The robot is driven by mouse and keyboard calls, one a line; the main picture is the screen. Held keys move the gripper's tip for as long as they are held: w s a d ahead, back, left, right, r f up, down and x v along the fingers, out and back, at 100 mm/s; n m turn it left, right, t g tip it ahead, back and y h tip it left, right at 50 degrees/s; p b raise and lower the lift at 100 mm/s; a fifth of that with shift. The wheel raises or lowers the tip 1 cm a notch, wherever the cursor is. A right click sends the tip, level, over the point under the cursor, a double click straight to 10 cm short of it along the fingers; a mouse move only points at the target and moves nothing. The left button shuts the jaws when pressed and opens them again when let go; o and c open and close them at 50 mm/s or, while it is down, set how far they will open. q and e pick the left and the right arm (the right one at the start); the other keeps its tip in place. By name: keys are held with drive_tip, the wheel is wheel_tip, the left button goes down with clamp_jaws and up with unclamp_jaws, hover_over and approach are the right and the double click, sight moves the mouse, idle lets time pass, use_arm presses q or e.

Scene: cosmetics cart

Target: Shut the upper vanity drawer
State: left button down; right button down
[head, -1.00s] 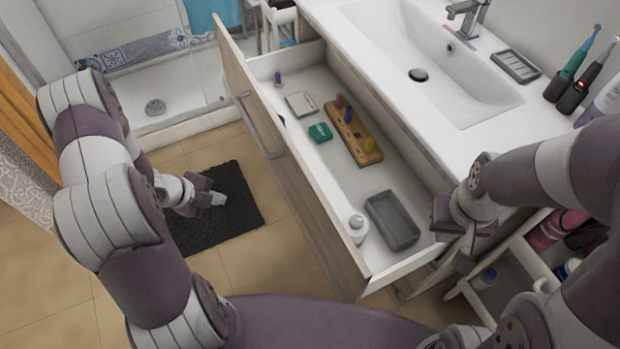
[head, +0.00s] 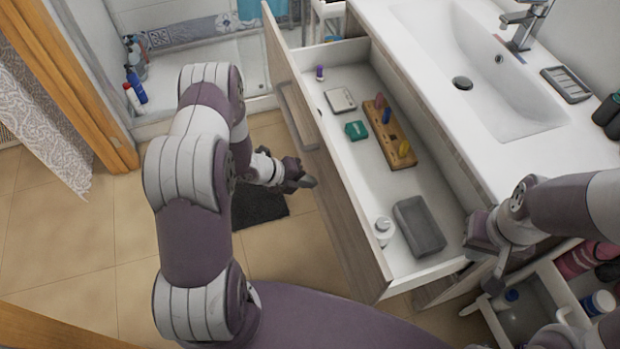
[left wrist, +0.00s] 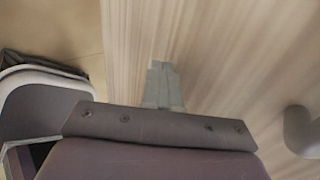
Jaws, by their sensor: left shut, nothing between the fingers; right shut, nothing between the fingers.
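The upper vanity drawer (head: 370,185) stands pulled out from under the white sink top, its inside in view. Its wood-grain front (head: 343,226) faces left and carries a grey bar handle (head: 297,115). My left gripper (head: 311,182) is shut and empty, close to the outer face of the front, below the handle in the picture. In the left wrist view its closed fingertips (left wrist: 162,68) lie against or just before the wood panel (left wrist: 225,60); contact is unclear. A rounded grey part (left wrist: 300,130) shows at right. My right gripper (head: 495,277) is shut beside the drawer's near right corner.
The drawer holds a wooden block with coloured pegs (head: 389,135), a grey tray (head: 419,228), a white bottle (head: 383,230), a green box (head: 357,130) and a pale case (head: 340,100). An open shelf with bottles (head: 540,300) stands at the right. Floor at left is clear.

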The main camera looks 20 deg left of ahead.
use_arm(q)
drive_tip(key=shift+w+d, duration=0.25)
drive_tip(key=shift+d, duration=0.1)
drive_tip(key=shift+d, duration=0.1)
